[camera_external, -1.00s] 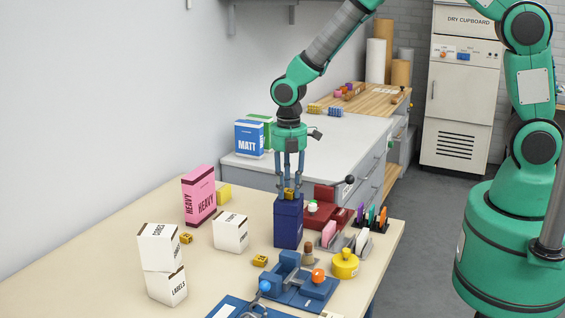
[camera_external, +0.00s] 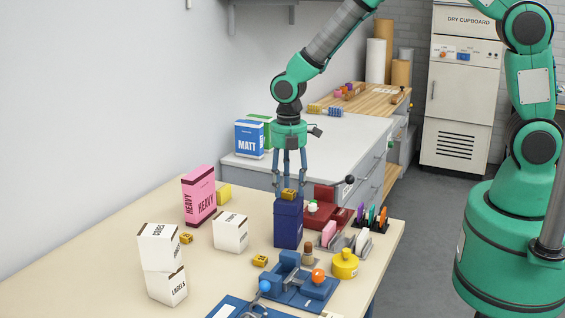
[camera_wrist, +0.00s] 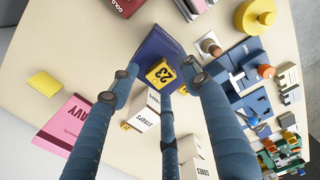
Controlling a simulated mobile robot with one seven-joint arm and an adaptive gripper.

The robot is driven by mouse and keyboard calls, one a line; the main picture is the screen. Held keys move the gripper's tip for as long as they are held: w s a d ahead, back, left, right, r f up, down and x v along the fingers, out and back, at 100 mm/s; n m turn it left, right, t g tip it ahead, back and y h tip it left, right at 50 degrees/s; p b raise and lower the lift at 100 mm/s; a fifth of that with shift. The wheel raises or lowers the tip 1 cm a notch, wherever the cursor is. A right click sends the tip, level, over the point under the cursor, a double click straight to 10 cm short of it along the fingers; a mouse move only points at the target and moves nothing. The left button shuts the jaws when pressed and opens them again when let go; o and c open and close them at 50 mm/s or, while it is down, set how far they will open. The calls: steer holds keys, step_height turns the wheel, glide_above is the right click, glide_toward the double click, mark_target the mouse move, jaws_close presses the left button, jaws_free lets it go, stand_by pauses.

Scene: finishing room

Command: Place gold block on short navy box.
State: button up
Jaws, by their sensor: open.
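The gold block (camera_external: 289,194) rests on top of the navy box (camera_external: 288,224), which stands upright on the beige table. In the wrist view the gold block (camera_wrist: 160,73) shows the number 23 and sits on the navy box's top (camera_wrist: 158,45). My gripper (camera_external: 289,190) is directly above the box with its fingers spread around the block. In the wrist view my open gripper (camera_wrist: 162,82) has gaps between its fingers and the block. Two other small gold blocks lie on the table, one by the white boxes (camera_external: 186,238) and one in front of the navy box (camera_external: 260,260).
White boxes (camera_external: 230,232) and a stacked white pair (camera_external: 160,250) stand left. A pink HEAVY box (camera_external: 199,196) is behind them. A blue fixture (camera_external: 295,285), yellow round container (camera_external: 345,263) and red holder (camera_external: 325,200) crowd the right. The left table surface is mostly bare.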

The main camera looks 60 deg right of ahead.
step_height(320, 180, up, 11)
steer(key=shift+r, duration=0.15)
stand_by(0.4)
stand_by(0.6)
step_height(320, 180, up, 11)
steer(key=m+t, duration=0.1)
steer(key=m, duration=0.3)
glide_above(290, 190)
steer(key=s+d, duration=0.2)
steer(key=s, duration=0.4)
steer(key=s+d+r+m+t, duration=0.2)
steer(key=s+r+m, duration=0.2)
steer(key=s+r, duration=0.3)
steer(key=s+d+r+m+t, duration=0.1)
steer(key=s+r+m, duration=0.2)
steer(key=s, duration=0.7)
steer(key=s+d+r+m+t, duration=0.1)
steer(key=s+d+r+m, duration=0.1)
steer(key=s+m, duration=0.5)
steer(key=s+r, duration=0.1)
steer(key=s, duration=0.2)
steer(key=shift+d+r+m+t, duration=0.2)
steer(key=shift+d+m+t, duration=0.05)
steer(key=shift+m+t, duration=0.05)
